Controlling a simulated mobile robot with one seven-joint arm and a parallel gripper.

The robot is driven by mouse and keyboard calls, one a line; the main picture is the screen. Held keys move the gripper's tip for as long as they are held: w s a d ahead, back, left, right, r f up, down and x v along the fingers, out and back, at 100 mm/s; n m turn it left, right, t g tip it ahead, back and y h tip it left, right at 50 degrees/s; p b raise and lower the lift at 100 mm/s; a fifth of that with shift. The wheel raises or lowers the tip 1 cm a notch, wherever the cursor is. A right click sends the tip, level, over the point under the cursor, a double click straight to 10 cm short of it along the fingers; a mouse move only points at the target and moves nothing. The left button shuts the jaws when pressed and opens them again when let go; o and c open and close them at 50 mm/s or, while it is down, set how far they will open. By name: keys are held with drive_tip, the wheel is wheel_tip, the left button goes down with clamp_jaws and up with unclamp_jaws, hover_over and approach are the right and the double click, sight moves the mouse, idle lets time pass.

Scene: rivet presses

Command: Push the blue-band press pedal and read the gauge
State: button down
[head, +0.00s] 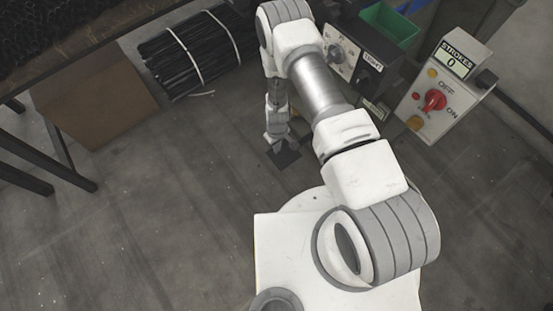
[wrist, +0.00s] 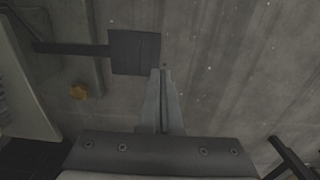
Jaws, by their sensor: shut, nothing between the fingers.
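A dark square pedal plate (wrist: 134,52) on a thin bar shows in the wrist view, low over the grey floor. The pedal's plate (head: 288,158) also shows in the head view beside my gripper (head: 278,144). My gripper (wrist: 162,73) is shut and empty, with its fingertips at the plate's near right corner in the picture. I cannot tell whether they touch it. A counter (head: 455,60) marked STROKES reads 0 on a control box at the right. No blue band is clear on the press, and my arm hides part of it.
The control box (head: 436,105) carries a red switch (head: 433,100) marked OFF and ON. A green bin (head: 388,24) stands behind my arm. Bundled black rods (head: 195,52) and a brown board (head: 98,98) lie at upper left by a table. The floor at left is clear.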

sight(277, 166)
drive_tip(key=shift+f, duration=0.1)
wheel_tip(277, 166, down, 14)
drive_tip(key=b, duration=0.6)
idle(0.4)
